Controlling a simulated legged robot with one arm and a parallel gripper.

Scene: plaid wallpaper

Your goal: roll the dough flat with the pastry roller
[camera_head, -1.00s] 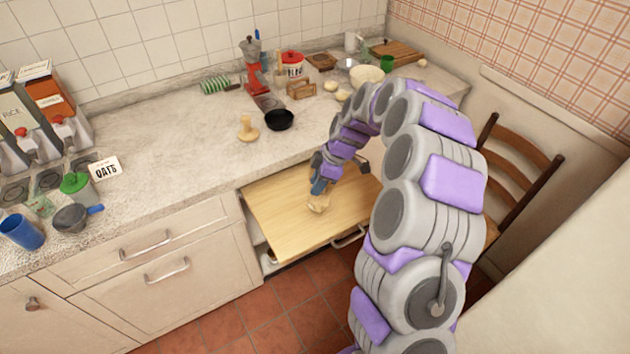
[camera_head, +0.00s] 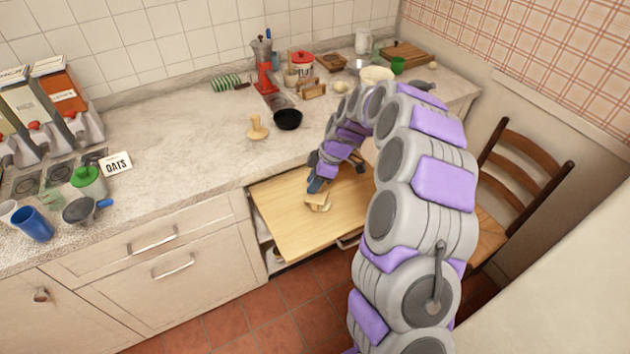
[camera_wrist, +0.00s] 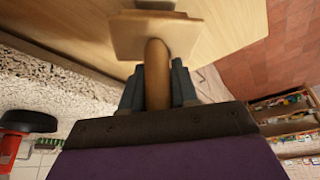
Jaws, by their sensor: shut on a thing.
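My gripper (camera_wrist: 158,85) is shut on the wooden handle of the pastry roller (camera_wrist: 155,35). In the wrist view the handle runs between the fingers to a flat wooden block, and the roller part is mostly cut off at the top edge. In the head view my gripper (camera_head: 315,188) points down over the pull-out wooden board (camera_head: 280,225), with the roller (camera_head: 316,199) low over its middle. A small pale patch, seemingly the dough (camera_head: 323,208), shows just under the roller, mostly hidden by it. I cannot tell its thickness or whether the roller touches it.
The board juts out below the stone counter (camera_head: 190,150). A wooden mushroom-shaped tool (camera_head: 257,128) and a black bowl (camera_head: 288,119) stand on the counter behind it. A chair (camera_head: 520,180) is at the right. The board's left part is clear.

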